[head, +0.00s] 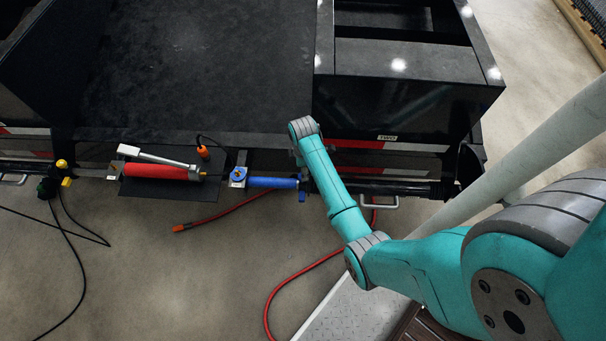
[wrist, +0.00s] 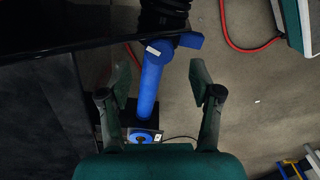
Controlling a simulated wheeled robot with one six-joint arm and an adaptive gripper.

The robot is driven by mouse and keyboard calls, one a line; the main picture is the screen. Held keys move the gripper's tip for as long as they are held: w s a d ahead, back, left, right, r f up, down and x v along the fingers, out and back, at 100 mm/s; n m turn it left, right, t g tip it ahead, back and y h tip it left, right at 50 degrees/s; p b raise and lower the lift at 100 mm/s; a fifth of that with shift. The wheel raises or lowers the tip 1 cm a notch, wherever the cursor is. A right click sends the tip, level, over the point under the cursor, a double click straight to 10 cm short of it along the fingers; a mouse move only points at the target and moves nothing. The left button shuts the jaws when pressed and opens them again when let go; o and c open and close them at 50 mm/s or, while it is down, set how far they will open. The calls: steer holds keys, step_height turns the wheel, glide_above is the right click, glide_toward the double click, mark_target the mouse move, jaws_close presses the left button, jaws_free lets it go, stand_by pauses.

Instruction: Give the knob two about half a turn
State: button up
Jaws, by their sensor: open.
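A label reading TWO (head: 387,137) is on the front of the black box at the right in the head view. I cannot make out for sure which part is knob two. A blue cylindrical handle (head: 273,182) lies along the trailer's front edge, and it also shows in the wrist view (wrist: 149,90). A blue round fitting (head: 239,174) sits at its left end. My gripper (wrist: 159,66) is open and empty, with one finger on each side of the blue handle in the picture. I cannot tell its height above the handle. In the head view my arm hides most of the gripper.
A red cylinder (head: 154,171) with a grey bar lies on a dark plate to the left. A red hose (head: 276,290) runs over the floor. A black pipe (head: 400,188) continues to the right. A yellow and green fitting (head: 63,165) is at far left. Open floor lies in front.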

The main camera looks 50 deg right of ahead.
steer(key=shift+f, duration=2.6)
steer(key=c, duration=1.1)
